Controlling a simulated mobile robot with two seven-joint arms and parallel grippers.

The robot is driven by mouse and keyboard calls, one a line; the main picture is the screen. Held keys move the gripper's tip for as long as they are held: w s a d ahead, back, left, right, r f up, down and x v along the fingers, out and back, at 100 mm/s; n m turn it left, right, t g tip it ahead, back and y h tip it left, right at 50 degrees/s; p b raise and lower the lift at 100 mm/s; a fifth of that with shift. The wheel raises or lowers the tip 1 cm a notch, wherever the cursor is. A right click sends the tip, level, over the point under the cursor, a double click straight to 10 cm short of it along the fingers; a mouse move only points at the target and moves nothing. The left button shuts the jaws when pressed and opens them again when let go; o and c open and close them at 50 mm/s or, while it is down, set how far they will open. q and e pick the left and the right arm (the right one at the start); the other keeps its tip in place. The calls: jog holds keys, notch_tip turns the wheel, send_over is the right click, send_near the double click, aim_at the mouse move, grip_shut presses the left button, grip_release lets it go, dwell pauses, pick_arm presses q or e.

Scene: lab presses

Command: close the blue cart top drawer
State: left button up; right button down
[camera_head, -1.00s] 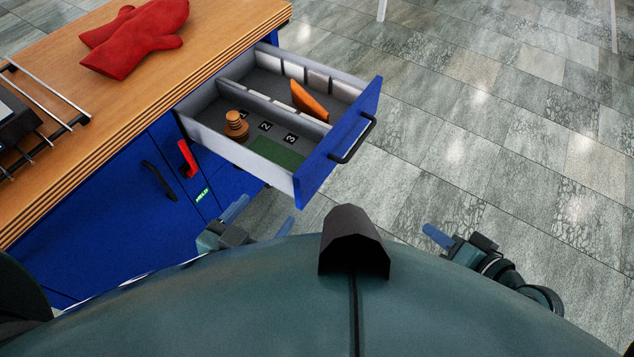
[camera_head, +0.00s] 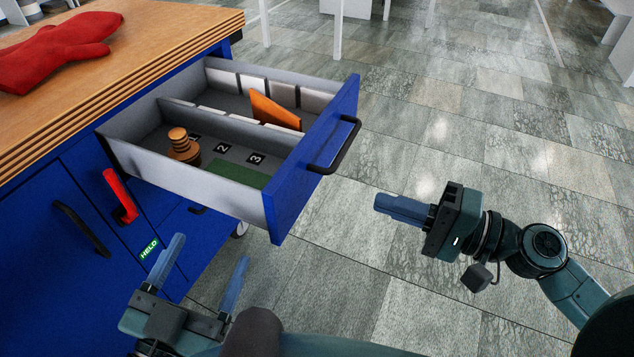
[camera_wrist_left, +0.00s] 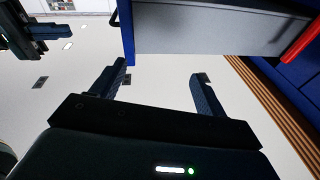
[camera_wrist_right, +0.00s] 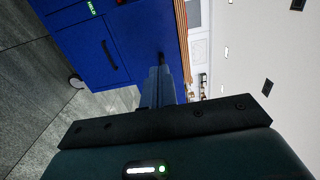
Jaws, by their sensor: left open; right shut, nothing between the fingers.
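The blue cart's top drawer (camera_head: 312,165) is pulled out, with its blue front and black bar handle (camera_head: 336,147) facing right. Inside are a brown knobbed piece (camera_head: 182,146), an orange wedge (camera_head: 272,110), a green patch and numbered slots. My left gripper (camera_head: 206,268) is open and empty, in front of and below the drawer's near side wall. In the left wrist view the drawer side (camera_wrist_left: 210,28) lies beyond its open fingers. My right gripper (camera_head: 383,203) is shut and empty, to the right of the drawer front and apart from it. The right wrist view shows the blue cart (camera_wrist_right: 110,40) beyond its fingers.
A red mitt (camera_head: 55,48) lies on the wooden cart top (camera_head: 160,45). Below it are a red handle (camera_head: 120,197), a black handle (camera_head: 80,228) and a green "HELD" label (camera_head: 149,247). The tiled floor right of the drawer is clear.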

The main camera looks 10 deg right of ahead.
aim_at(300, 177)
jog(key=p+x, duration=0.2)
jog(key=x, duration=0.8)
jog(key=shift+w+a+r+p, duration=0.1)
jog(key=shift+w+a+p, duration=0.15)
jog(key=shift+p, duration=0.15)
jog(key=shift+w+a, duration=0.3)
jog(key=shift+a, duration=0.1)
pick_arm(q)
jog(key=shift+s+a+f+m, duration=0.1)
jog(key=shift+s+a+m, duration=0.05)
jog(key=shift+a+m, duration=0.15)
jog(key=shift+y, duration=0.3)
